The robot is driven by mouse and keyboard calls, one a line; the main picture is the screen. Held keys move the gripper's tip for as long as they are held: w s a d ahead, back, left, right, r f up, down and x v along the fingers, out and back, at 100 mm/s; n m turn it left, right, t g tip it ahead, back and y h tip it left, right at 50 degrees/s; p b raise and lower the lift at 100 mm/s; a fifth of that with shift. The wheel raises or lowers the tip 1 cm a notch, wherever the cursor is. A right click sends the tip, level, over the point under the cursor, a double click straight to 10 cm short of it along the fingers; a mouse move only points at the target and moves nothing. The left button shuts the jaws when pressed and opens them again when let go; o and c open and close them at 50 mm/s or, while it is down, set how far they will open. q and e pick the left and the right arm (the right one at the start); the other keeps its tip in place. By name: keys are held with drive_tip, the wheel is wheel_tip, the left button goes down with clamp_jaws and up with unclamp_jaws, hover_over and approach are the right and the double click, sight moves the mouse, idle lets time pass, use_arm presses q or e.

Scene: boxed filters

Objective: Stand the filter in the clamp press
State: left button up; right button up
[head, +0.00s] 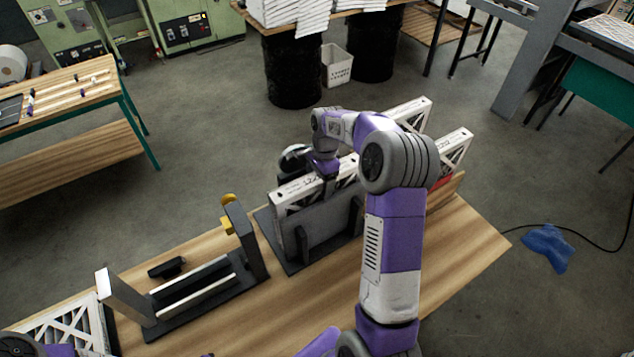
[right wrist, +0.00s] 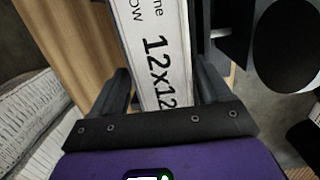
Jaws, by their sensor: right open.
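A white-edged filter (head: 295,192) stands on edge in a grey rack (head: 325,228) on the wooden table. My right gripper (head: 328,172) is above it, open, with its fingers (right wrist: 162,88) on either side of the filter's top edge. In the right wrist view this filter edge (right wrist: 155,45) shows printed "12x12" between the fingers; contact cannot be told. The clamp press (head: 200,295), with a dark base, pale rails, two grey uprights and a yellow knob (head: 228,201), stands left of the rack, with no filter between its uprights. My left gripper is out of view.
Other filters (head: 455,150) stand behind my right arm, partly hidden. A white lattice-faced filter (head: 62,325) is at the table's lower left. A small black object (head: 167,267) lies behind the press. Bare table (head: 465,245) shows at the right.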

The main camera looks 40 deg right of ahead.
drive_tip(key=r, duration=0.7)
drive_tip(key=d+r, duration=0.1)
drive_tip(key=r, duration=0.3)
drive_tip(key=shift+f, duration=0.1)
